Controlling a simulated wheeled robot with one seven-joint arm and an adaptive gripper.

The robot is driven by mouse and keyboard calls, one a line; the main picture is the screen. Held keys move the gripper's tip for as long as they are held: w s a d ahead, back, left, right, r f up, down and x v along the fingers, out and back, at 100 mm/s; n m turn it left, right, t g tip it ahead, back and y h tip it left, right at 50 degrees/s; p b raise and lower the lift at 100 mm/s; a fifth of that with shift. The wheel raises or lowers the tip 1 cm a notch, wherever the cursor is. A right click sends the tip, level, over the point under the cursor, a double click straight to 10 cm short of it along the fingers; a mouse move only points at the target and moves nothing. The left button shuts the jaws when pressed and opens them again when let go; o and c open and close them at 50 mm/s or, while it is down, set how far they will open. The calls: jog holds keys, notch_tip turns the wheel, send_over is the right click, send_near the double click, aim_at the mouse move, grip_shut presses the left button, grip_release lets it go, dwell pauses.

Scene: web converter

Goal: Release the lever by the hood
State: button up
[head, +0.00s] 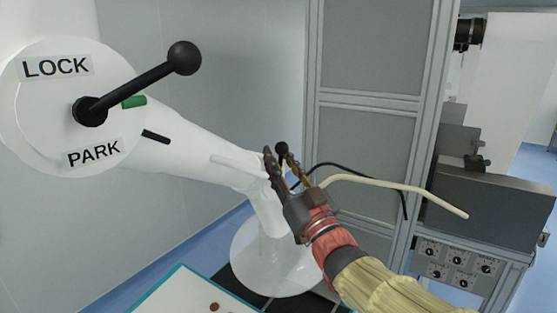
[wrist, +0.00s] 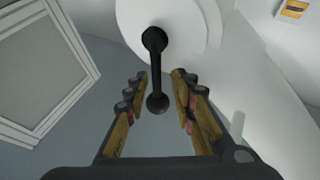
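A white hood arm (head: 190,140) runs from a LOCK/PARK disc at upper left down to a wide white hood (head: 275,262). By the hood, a small black ball knob (head: 282,148) shows at my gripper's fingertips. In the wrist view, a black lever on a white disc (wrist: 195,15) ends in a ball knob (wrist: 157,103). My gripper (head: 277,162) is open, with its fingers (wrist: 159,76) on either side of that knob and a visible gap on both sides. Another black lever (head: 140,84) on the LOCK/PARK disc stands well away from my gripper.
A pale cable (head: 400,185) and a black cable pass close to my gripper on the right. A grey framed cabinet (head: 370,130) stands behind. A control box with several knobs (head: 457,260) is at right. A teal-edged white board (head: 180,292) lies at the bottom.

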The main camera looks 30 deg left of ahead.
jog(key=v, duration=0.8)
jog(key=shift+c, duration=0.4)
